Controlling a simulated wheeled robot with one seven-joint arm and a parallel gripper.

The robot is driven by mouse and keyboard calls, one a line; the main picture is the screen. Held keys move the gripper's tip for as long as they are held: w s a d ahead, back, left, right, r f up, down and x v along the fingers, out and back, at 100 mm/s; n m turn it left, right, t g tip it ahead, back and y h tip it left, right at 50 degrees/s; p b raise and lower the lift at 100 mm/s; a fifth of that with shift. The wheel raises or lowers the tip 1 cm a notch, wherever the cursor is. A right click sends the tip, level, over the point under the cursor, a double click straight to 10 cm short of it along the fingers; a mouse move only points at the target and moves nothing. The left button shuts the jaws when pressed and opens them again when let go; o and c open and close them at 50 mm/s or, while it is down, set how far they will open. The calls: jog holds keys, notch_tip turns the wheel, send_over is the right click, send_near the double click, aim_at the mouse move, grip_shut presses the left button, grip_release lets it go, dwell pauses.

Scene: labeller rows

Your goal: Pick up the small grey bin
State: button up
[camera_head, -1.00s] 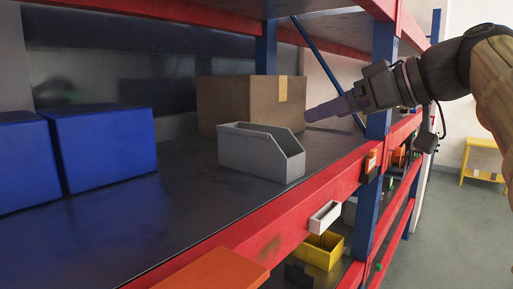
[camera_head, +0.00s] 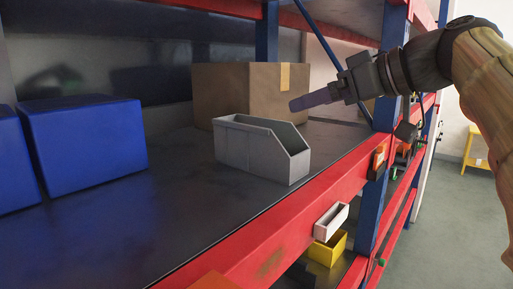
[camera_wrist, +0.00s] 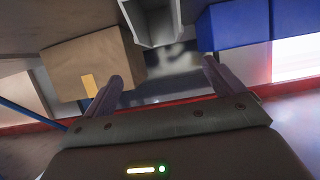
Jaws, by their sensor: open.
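The small grey bin (camera_head: 262,147) stands upright on the dark shelf, near the red front beam, with its cut-down end toward the right. It also shows at the top of the wrist view (camera_wrist: 158,22), ahead of the fingers and partly cut off by the picture edge. My gripper (camera_head: 296,104) is above and just right of the bin in the head view, apart from it. In the wrist view my gripper (camera_wrist: 160,78) has its two purple fingers spread wide with nothing between them.
A cardboard box (camera_head: 235,92) stands close behind the bin. Blue boxes (camera_head: 88,145) stand at the left. A red beam (camera_head: 270,225) runs along the shelf front, and a blue upright (camera_head: 372,205) stands at right. Bare shelf (camera_head: 150,215) lies left of the bin.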

jog(key=p, duration=0.3)
send_near(260, 122)
jog(key=s+a, duration=0.1)
jog(key=a, duration=0.2)
jog(key=shift+a+f, duration=0.2)
jog(key=shift+f, duration=0.05)
jog(key=p+x, duration=0.4)
jog(key=shift+s+a, duration=0.15)
jog(key=shift+a, duration=0.05)
jog(key=shift+w+a+f, duration=0.3)
jog(key=shift+f, duration=0.1)
jog(key=shift+c, duration=0.2)
